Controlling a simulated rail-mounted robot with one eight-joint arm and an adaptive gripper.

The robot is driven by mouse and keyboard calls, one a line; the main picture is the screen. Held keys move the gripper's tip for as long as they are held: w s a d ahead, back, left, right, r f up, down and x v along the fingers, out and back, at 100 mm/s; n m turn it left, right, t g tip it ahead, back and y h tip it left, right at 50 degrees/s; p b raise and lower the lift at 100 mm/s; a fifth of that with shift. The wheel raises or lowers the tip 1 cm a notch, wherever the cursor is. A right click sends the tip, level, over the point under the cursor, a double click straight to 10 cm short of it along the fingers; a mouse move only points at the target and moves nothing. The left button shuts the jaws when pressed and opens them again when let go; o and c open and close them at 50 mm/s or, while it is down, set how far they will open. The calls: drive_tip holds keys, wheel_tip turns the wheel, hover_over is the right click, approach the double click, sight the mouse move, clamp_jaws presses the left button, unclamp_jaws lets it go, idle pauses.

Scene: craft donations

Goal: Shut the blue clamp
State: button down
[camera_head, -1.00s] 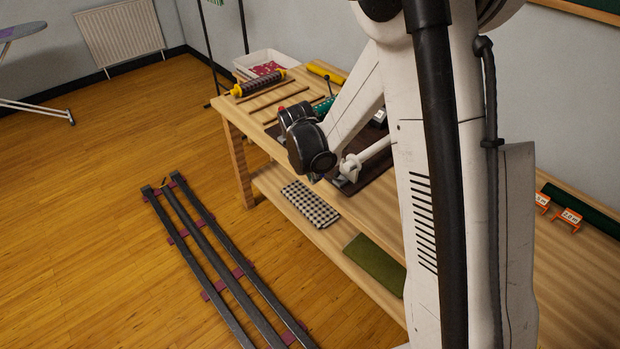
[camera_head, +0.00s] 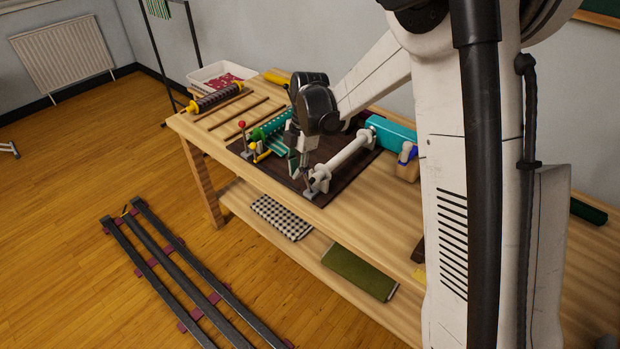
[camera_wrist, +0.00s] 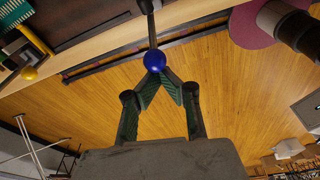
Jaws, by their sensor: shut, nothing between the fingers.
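In the wrist view a round blue knob (camera_wrist: 155,61) sits at the end of a dark lever (camera_wrist: 151,28) that comes down from the top edge. My gripper (camera_wrist: 161,73) is shut and empty, with its fingertips right at the knob; I cannot tell whether they touch it. In the head view my gripper (camera_head: 297,172) points down over the dark board on the bench, beside the near end of a white roller. A grey metal bracket (camera_head: 312,188) stands at that end. I cannot make out the blue knob there.
A red-knobbed lever (camera_head: 243,135) and a green ridged piece (camera_head: 270,127) are left of my gripper. The white roller (camera_head: 350,157) lies to its right, with a teal block (camera_head: 392,132) behind. The bench (camera_head: 232,160) has a lower shelf with folded cloths. Floor rails (camera_head: 160,268) lie in front.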

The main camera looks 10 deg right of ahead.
drive_tip(key=shift+w+d+r+b, duration=0.25)
drive_tip(key=shift+w+d, duration=0.15)
drive_tip(key=shift+d, duration=0.1)
drive_tip(key=shift+w+d+r+b, duration=0.2)
drive_tip(key=shift+w+d, duration=0.2)
drive_tip(key=shift+d, duration=0.1)
drive_tip(key=shift+w+d+r+b, duration=0.3)
drive_tip(key=shift+w+d+b, duration=0.05)
drive_tip(key=shift+w+d, duration=0.4)
drive_tip(key=shift+w, duration=0.1)
drive_tip(key=s+a+r, duration=0.2)
drive_tip(key=a, duration=0.2)
drive_tip(key=w+d+r, duration=0.2)
drive_tip(key=d+r, duration=0.1)
drive_tip(key=r, duration=0.4)
drive_tip(key=shift+d+r, duration=0.25)
drive_tip(key=shift+d, duration=0.1)
